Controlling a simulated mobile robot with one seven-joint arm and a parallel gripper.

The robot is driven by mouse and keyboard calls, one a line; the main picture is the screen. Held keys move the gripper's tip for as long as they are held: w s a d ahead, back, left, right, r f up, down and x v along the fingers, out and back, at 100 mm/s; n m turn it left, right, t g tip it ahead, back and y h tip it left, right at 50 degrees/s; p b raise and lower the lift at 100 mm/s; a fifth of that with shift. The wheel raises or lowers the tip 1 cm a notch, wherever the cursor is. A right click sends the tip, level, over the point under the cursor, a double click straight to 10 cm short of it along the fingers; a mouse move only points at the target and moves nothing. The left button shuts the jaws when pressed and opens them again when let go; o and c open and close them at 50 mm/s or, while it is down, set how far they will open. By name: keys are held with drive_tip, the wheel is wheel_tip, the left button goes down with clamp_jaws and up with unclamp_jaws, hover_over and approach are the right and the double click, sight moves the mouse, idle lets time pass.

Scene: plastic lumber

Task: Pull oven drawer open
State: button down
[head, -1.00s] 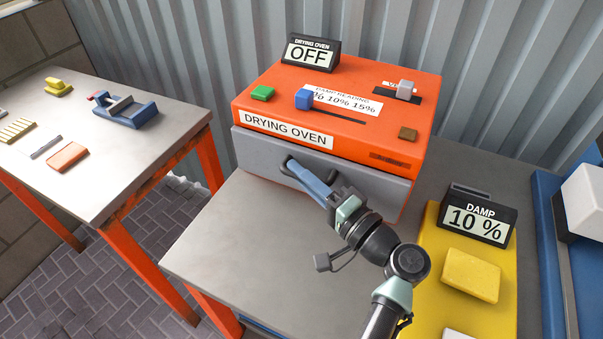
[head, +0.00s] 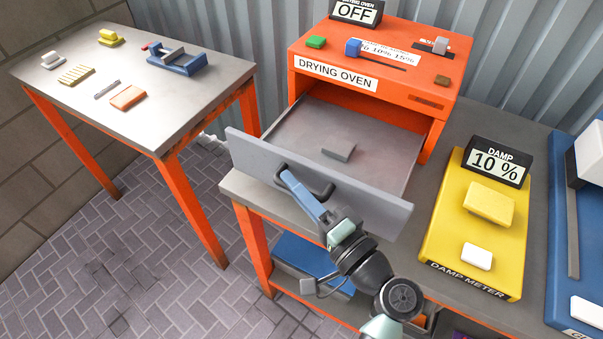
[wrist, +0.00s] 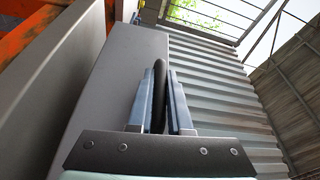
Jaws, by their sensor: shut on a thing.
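The orange drying oven (head: 345,90) stands on the grey bench with its grey drawer (head: 275,140) pulled well out. A flat grey block (head: 338,151) lies on the drawer's floor. The drawer front (head: 365,195) carries a black bar handle (head: 318,188). My gripper (head: 296,188) is shut on this handle, near its left end in the head view. In the wrist view the two blue fingers (wrist: 160,105) stand on both sides of the black handle bar (wrist: 159,85). The display on the oven reads OFF.
A yellow damp meter (head: 455,235) reading 10 % stands to the right of the drawer. A blue machine (head: 560,240) is at the right edge. A side table (head: 150,125) with small parts stands at the left, across a gap of brick floor.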

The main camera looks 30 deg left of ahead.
drive_tip(key=shift+s, duration=0.4)
drive_tip(key=c, duration=0.8)
unclamp_jaws()
drive_tip(key=shift+c, duration=0.2)
drive_tip(key=r+b+v, duration=0.1)
drive_tip(key=v, duration=1.2)
drive_tip(key=shift+f, duration=0.5)
